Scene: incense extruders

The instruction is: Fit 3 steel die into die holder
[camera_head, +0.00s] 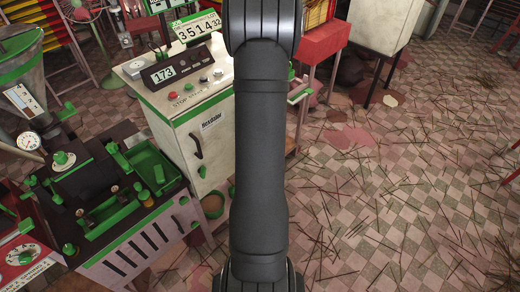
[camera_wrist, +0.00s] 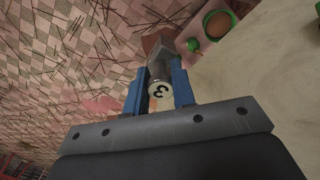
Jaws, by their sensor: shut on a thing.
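My gripper (camera_wrist: 159,76) shows in the wrist view with two blue fingers. It is shut on a small pale steel die (camera_wrist: 160,89) marked with a black 3, whose grey metal body shows between the fingers. The held die is above the floor, to the left of a cream surface in that view. In the head view my dark arm link crosses the middle, and neither the gripper nor the held die shows there. I cannot make out the die holder for certain in either view.
A black and green machine (camera_head: 72,183) with green trays stands left in the head view. A cream cabinet (camera_head: 214,135) bears a control box (camera_head: 165,74). A brown bowl with a green rim (camera_wrist: 217,23) is near the wrist view's top. Sticks litter the checkered floor (camera_head: 400,215).

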